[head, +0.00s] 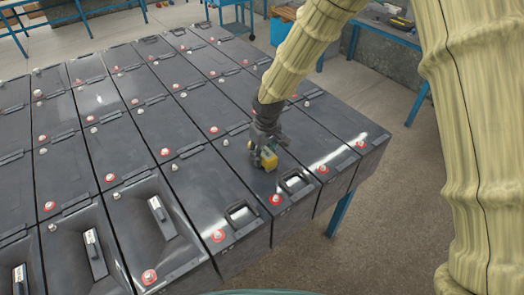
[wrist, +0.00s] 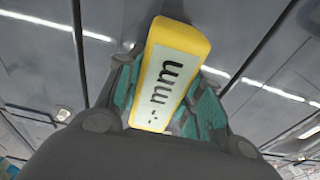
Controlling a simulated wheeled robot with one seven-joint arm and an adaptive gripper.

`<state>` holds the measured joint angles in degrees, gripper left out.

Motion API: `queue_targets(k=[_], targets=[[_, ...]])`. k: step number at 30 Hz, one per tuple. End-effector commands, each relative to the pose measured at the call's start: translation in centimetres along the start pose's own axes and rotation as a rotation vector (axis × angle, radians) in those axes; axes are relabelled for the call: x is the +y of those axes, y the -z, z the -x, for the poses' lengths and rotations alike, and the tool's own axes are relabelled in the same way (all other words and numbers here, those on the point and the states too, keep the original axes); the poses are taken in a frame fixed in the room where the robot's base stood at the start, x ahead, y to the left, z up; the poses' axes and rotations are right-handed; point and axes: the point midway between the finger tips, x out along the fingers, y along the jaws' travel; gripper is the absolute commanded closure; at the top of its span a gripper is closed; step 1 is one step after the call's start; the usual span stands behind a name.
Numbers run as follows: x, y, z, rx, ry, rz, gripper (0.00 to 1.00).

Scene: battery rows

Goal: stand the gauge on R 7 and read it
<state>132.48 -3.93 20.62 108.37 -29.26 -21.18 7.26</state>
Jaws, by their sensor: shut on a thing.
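The gauge is a small yellow block (head: 269,161) in the head view. In the wrist view the gauge (wrist: 170,75) fills the middle, with a pale display showing "mm" and a few small dark marks; no clear number shows. My gripper (head: 264,150) is shut on the gauge, its teal-padded fingers (wrist: 160,95) on either side. The gauge is over the top of a dark battery (head: 240,172) in the right part of the rows. I cannot tell whether it touches the lid. No R 7 label is legible.
Several dark batteries with red-ringed terminals stand in close rows. The battery block's right edge drops to open floor (head: 385,215). A blue-legged bench (head: 384,28) stands behind right.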

Motion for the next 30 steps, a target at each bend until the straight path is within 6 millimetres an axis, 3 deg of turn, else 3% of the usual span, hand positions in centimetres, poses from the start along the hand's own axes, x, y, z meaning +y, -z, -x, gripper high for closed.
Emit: queue_targets(k=[11, 12, 15, 30], targets=[[0.0, 0.0, -0.4, 0.001, -0.001, 0.001, 0.98], [0.0, 0.0, -0.3, 0.0, -0.001, 0.001, 0.56], [0.0, 0.0, -0.3, 0.0, 0.0, 0.001, 0.42], [0.0, 0.0, 0.8, 0.002, -0.001, 0.001, 0.42]])
